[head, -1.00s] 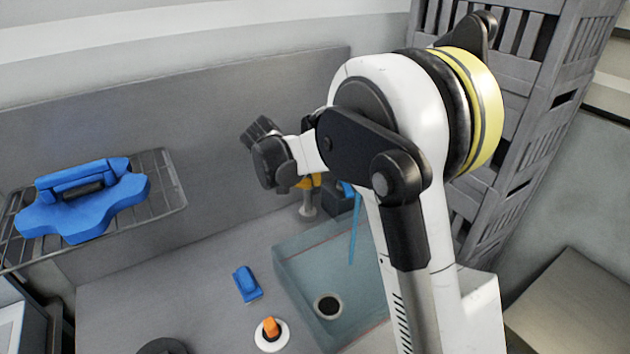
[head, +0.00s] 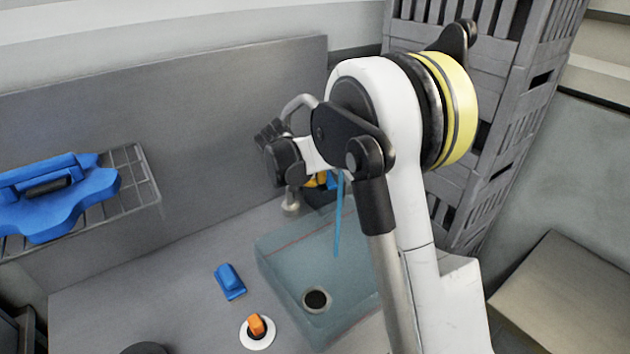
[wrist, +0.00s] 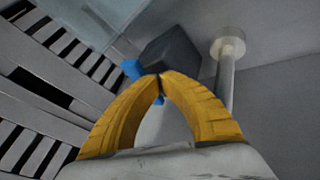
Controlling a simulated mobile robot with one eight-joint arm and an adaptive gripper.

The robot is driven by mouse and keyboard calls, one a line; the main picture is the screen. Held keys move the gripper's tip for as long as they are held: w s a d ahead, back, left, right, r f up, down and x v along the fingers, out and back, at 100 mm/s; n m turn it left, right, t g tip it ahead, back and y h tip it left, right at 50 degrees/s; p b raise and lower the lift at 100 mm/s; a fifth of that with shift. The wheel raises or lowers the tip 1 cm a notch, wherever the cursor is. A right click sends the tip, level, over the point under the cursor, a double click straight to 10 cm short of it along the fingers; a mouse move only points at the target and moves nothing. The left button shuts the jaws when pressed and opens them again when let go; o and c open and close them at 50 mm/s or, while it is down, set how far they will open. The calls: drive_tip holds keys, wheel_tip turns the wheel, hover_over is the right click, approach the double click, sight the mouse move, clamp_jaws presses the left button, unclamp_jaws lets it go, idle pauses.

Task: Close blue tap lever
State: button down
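My gripper (head: 318,181) is at the back edge of the sink, partly hidden behind my arm. In the wrist view its yellow fingers (wrist: 160,76) arch together and their tips meet. The blue tap lever (wrist: 130,69) shows in part behind the fingertips, next to a dark grey block (wrist: 172,52). A bit of blue also shows in the gap under the tips. Whether the fingers touch the lever I cannot tell. In the head view a little blue (head: 333,179) shows beside the gripper. A thin blue water stream (head: 338,222) hangs over the sink basin (head: 282,262).
A grey post (wrist: 226,80) with a round flange stands beside the gripper. An orange knob (head: 256,325) and a small blue object (head: 230,282) are on the counter left of the basin. A wire rack (head: 135,190) holds a large blue object. Grey crates (head: 520,110) are stacked at right.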

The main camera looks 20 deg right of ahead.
sight(333, 181)
drive_tip(key=shift+s+d+n+t+y, duration=0.3)
drive_tip(key=shift+s+d+n+t, duration=0.15)
drive_tip(key=shift+n, duration=0.35)
drive_tip(key=shift+s+d, duration=0.4)
drive_tip(key=shift+d, duration=0.45)
drive_tip(key=shift+s+d+p, duration=0.2)
drive_tip(key=shift+d+p, duration=0.15)
drive_tip(key=shift+d, duration=0.4)
